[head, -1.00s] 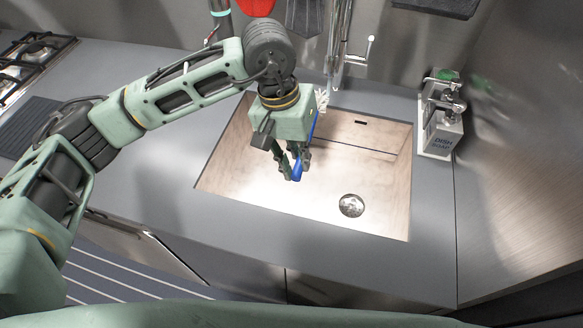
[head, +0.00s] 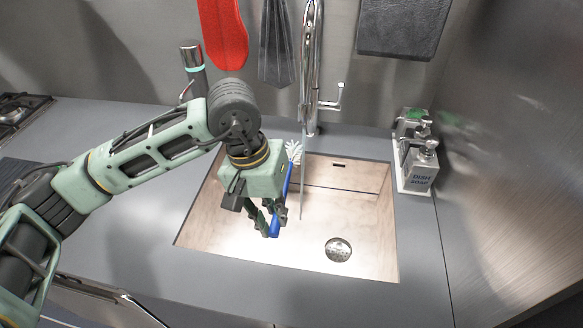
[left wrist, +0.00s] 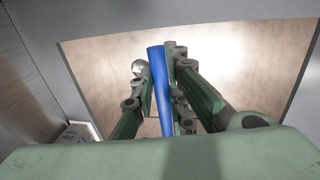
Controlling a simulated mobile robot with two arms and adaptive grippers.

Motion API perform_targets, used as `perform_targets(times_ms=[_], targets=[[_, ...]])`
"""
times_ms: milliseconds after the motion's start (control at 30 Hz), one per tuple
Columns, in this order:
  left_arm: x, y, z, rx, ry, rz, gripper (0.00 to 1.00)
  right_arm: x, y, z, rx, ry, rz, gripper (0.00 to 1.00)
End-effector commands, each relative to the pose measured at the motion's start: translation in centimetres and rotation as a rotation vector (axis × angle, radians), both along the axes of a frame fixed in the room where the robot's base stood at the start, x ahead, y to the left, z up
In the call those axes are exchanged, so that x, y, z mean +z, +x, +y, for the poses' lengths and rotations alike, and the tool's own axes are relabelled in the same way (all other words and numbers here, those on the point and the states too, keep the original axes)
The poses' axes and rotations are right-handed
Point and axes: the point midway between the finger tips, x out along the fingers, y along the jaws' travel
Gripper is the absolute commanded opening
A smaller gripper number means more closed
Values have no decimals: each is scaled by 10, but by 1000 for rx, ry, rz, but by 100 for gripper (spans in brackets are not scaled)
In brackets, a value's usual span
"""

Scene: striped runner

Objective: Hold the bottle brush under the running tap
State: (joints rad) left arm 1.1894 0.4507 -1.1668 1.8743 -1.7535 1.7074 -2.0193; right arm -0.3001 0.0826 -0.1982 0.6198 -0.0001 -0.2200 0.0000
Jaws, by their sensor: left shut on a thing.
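The bottle brush has a blue handle (head: 287,182) and a white bristle head (head: 294,150). My left gripper (head: 270,226) is shut on the handle's lower part, over the sink (head: 210,225). The bristle head points up and away, towards the back of the sink. The chrome tap (head: 311,60) stands behind the sink. A thin stream (head: 303,185) runs down from it, just right of the brush; the head appears apart from it. The left wrist view shows the blue handle (left wrist: 159,85) between the fingers. My right gripper is out of view.
A dish soap bottle (head: 422,168) stands in a light tray right of the sink. The drain (head: 338,249) is at the sink's front right. A red mitt (head: 222,35) and grey cloths hang behind. A hob is at the far left. The counter in front is clear.

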Motion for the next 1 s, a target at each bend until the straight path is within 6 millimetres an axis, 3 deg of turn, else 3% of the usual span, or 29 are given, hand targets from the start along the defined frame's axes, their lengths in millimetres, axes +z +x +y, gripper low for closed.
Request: perform_targets(times_ms=[633, 1000], targets=[[-1, -46, 23, -1, -1, -1, 0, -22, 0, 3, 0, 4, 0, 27], [1, -52, 26, 0, 0, 0, 0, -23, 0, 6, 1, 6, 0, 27]])
